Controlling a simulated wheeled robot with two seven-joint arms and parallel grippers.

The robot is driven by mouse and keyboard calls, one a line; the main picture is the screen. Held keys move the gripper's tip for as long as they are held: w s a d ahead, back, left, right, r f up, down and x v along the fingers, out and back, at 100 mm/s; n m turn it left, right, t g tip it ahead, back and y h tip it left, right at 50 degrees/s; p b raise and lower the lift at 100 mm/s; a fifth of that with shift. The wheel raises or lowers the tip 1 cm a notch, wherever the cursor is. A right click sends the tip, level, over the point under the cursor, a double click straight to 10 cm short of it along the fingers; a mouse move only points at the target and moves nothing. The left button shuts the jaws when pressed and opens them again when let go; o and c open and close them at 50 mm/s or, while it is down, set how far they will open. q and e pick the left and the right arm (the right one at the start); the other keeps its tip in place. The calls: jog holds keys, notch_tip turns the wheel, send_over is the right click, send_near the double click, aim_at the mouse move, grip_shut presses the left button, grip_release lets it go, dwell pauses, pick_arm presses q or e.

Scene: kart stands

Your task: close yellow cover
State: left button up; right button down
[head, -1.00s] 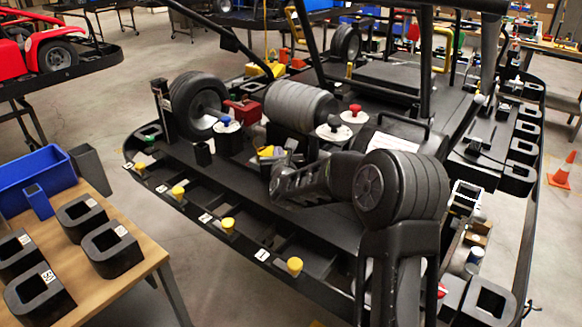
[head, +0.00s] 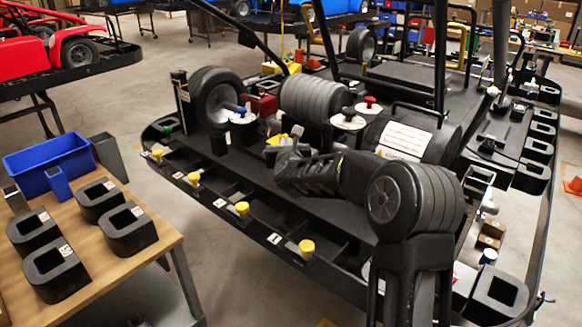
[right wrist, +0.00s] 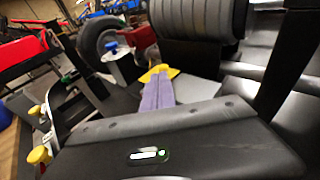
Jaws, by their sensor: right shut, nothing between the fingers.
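The yellow cover (head: 296,131) is a small yellow piece on the black kart stand (head: 330,218), beside the grey roller. In the right wrist view the yellow cover (right wrist: 158,71) lies just beyond my fingertips. My right gripper (head: 273,153) reaches in from the right and is shut and empty. Its two purple-grey fingers (right wrist: 157,82) lie side by side, with their tips at or very close to the yellow piece; I cannot tell whether they touch. The fingers hide part of the cover, and its hinge and angle are unclear. My left gripper is not in view.
Yellow knobs (head: 242,209) line the stand's front edge. A wooden table (head: 110,255) with black blocks is at left.

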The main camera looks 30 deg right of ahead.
jog(key=b+v, duration=0.1)
jog(key=v, duration=0.9)
jog(key=shift+b, duration=0.3)
jog(key=shift+f, duration=0.1)
